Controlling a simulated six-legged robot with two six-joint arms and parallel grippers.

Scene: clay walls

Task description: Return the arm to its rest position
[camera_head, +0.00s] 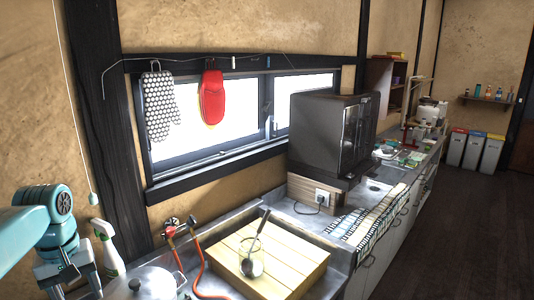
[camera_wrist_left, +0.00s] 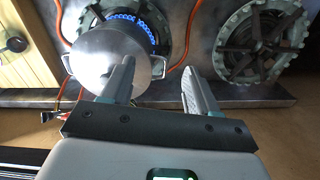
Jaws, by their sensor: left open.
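My left arm (camera_head: 40,218) comes in from the left edge in the head view, and its gripper (camera_head: 75,282) hangs low at the bottom left. In the left wrist view the gripper's two fingers (camera_wrist_left: 158,78) are spread apart with nothing between them. A silver lidded pot (camera_wrist_left: 100,52) lies beyond the left fingertip, which overlaps it in the picture; I cannot tell whether they touch. The pot also shows in the head view (camera_head: 150,283), right of the gripper. My right gripper is in neither view.
The pot sits on a burner with a blue ring (camera_wrist_left: 146,30); a second burner (camera_wrist_left: 260,40) is bare. A spray bottle (camera_head: 107,248) stands beside the gripper. A wooden board (camera_head: 290,272) holds a glass jar (camera_head: 251,266) with a ladle. An orange hose (camera_head: 203,275) runs between.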

